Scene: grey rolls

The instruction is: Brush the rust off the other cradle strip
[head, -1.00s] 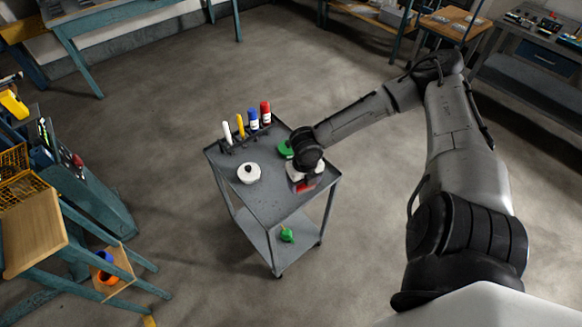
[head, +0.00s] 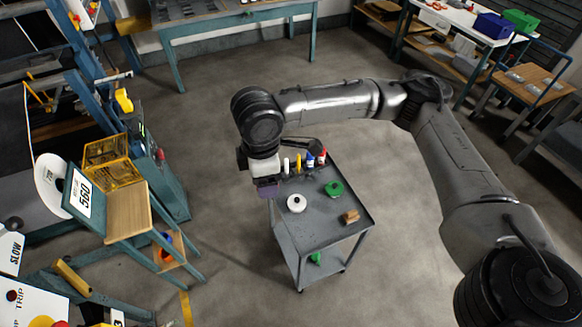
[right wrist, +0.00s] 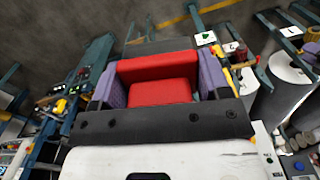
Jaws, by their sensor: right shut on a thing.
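My right gripper (head: 268,188) hangs in the air just left of the grey cart's (head: 338,232) far-left corner, its purple fingers lowermost. In the right wrist view the gripper (right wrist: 162,78) has a red block-like thing (right wrist: 163,92) between its purple fingers and is shut on it. I cannot tell whether it is a brush; bristles do not show. Grey rolls (right wrist: 285,85) also show at the right of the right wrist view. I cannot make out a cradle strip or rust. My left gripper is not in view.
The cart holds several markers, including a yellow one (head: 298,163), a white round thing (head: 296,203), a green round thing (head: 334,188) and a brown block (head: 351,217). A wooden-topped stand (head: 127,212) with a yellow basket (head: 108,162) is left. Open floor lies between.

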